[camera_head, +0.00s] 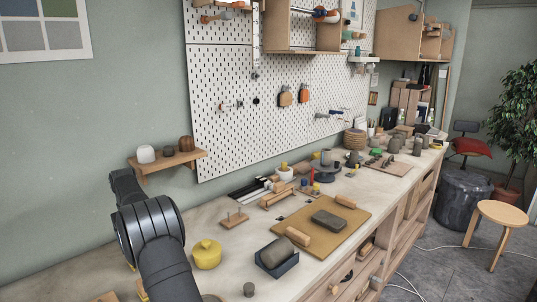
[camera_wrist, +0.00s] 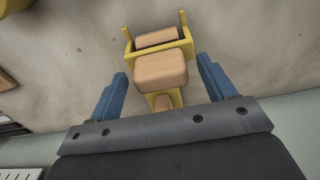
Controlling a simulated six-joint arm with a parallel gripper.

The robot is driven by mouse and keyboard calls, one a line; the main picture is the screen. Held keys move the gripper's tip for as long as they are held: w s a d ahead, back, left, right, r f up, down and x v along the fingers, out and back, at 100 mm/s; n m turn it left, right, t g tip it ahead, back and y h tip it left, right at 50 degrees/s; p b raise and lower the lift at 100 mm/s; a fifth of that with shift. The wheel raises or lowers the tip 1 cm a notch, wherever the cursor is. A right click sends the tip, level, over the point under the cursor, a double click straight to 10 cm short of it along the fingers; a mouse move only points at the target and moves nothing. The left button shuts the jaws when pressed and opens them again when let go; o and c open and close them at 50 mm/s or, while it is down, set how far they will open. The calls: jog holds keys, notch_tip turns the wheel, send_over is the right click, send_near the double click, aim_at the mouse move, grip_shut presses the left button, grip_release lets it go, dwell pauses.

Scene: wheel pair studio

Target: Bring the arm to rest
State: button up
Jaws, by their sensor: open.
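My gripper (camera_wrist: 160,70) shows in the wrist view with its two blue fingers spread apart. A wooden block (camera_wrist: 160,71) lies in the gap between the fingertips as seen from the wrist, and no finger touches it in the picture. The block is at a yellow holder (camera_wrist: 186,48) that carries another wooden piece (camera_wrist: 157,38). I cannot tell how far below the fingers they are. In the head view my dark arm reaches down at the lower left, and the gripper itself is not visible there.
A yellow lidded pot (camera_head: 207,254) stands right of my arm. A grey block in a blue tray (camera_head: 284,267) and a tan board (camera_head: 345,235) with rollers and a dark slab lie further right. A small wooden shelf (camera_head: 168,161) juts from the wall behind my arm.

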notch_tip(320, 180, up, 12)
notch_tip(320, 180, down, 13)
jog(key=shift+f, duration=0.1)
notch_tip(320, 180, up, 10)
jog(key=shift+r, duration=0.25)
jog(key=w+d+r+m, duration=0.1)
jog(key=d+r+m, duration=0.1)
jog(key=d, duration=1)
jog(key=w+d+r+m, duration=0.1)
jog(key=d+r+m, duration=0.15)
jog(key=d, duration=0.95)
jog(key=s+d+m, duration=0.2)
jog(key=s+d, duration=0.2)
jog(key=d, duration=0.4)
jog(key=s+d+f+m, duration=0.1)
jog(key=s+d+m, duration=0.2)
jog(key=d, duration=0.5)
jog(key=shift+s+d, duration=0.4)
jog(key=shift+s, duration=0.5)
jog(key=shift+f, duration=0.1)
